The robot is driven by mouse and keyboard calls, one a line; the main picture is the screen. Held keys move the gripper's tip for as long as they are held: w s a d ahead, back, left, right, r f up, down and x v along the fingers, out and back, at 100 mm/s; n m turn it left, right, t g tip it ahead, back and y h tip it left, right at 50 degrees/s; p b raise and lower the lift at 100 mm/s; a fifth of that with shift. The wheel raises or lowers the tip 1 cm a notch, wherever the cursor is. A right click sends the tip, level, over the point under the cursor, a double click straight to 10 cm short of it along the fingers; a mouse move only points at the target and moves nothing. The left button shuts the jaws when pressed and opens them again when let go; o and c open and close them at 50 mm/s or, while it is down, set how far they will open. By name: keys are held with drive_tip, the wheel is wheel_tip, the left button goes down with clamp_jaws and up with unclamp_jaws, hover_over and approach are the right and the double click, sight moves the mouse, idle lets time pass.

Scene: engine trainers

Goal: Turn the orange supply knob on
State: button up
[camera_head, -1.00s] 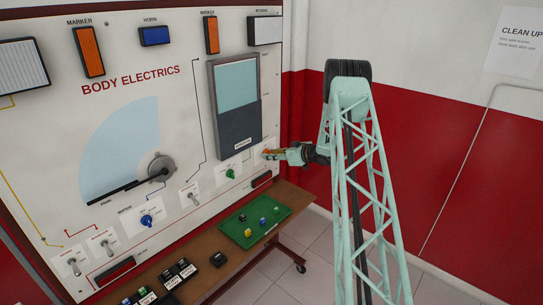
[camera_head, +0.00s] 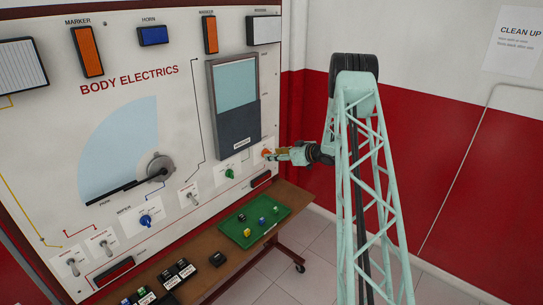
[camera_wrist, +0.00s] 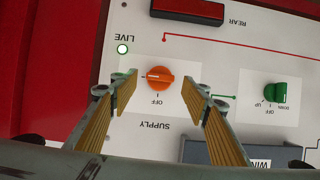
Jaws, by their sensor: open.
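The orange supply knob (camera_wrist: 159,78) is on a white plate in the wrist view, which sees the panel upside down. Its pointer mark lies toward picture left, while the OFF label is just below it. A small lamp (camera_wrist: 122,49) by the word LIVE looks pale green-white. My gripper (camera_wrist: 163,92) is open, with one ribbed finger on each side of the knob and visible space between. I cannot tell whether a fingertip touches it. In the head view the knob (camera_head: 266,153) shows just left of my gripper (camera_head: 277,155).
A green knob (camera_wrist: 276,92) marked UP, OFF and DOWN sits beside the supply plate. The green tray (camera_head: 240,232) with small coloured pieces lies on the bench below.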

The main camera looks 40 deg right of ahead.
drive_tip(key=v, duration=0.9)
drive_tip(key=shift+r, duration=0.15)
idle(0.5)
